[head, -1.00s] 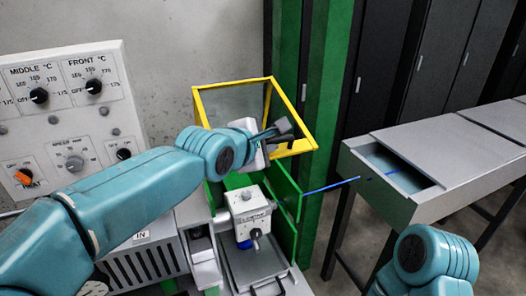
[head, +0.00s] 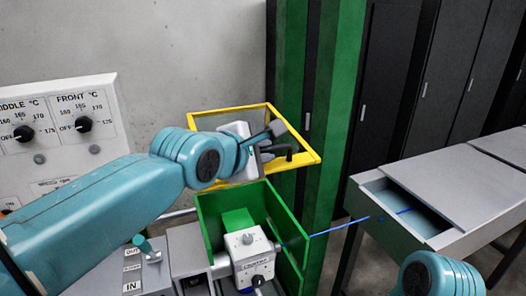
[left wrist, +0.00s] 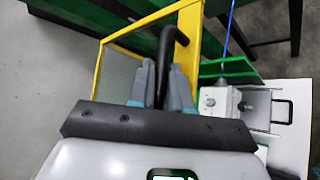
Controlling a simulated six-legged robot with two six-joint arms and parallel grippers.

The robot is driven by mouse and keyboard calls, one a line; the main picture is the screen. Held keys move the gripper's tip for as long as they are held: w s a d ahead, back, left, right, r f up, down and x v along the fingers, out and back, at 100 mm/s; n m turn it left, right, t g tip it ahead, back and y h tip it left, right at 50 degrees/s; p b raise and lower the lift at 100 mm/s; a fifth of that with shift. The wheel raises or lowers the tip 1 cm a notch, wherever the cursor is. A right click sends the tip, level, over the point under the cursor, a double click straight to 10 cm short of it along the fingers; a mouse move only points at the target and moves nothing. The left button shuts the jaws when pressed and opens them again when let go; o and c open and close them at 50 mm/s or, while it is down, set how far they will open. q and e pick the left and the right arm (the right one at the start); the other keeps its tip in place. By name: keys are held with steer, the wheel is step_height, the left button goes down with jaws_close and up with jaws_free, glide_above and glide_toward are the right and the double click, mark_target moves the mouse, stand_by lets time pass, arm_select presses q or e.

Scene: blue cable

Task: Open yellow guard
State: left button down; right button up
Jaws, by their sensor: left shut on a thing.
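The yellow guard (head: 313,157) is a yellow frame with a clear panel. In the head view it stands raised above the green box (head: 292,255) of the machine, whose top is uncovered. In the left wrist view the guard's yellow frame (left wrist: 98,72) runs behind the fingers. My left gripper (left wrist: 160,76) is shut on the guard's black handle (left wrist: 165,45), which shows between its two fingers. In the head view the gripper (head: 279,142) is at the guard, partly hidden by my own wrist. My right gripper is out of view; only a link of that arm shows.
A grey extruder block (head: 252,262) sits at the green box. A blue cable (head: 340,228) runs from there toward a grey trough (head: 450,240) at right. A control panel (head: 60,140) with dials stands at left. A green post (head: 340,110) rises behind the guard.

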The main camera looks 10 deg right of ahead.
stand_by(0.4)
arm_select(q)
steer(key=c, duration=1.2)
jaws_free()
steer(key=shift+s+r, duration=0.1)
steer(key=shift+s, duration=0.05)
steer(key=shift+a, duration=0.1)
steer(key=b+v, duration=0.4)
steer(key=v, duration=1.2)
steer(key=shift+s, duration=0.2)
steer(key=shift+w, duration=0.1)
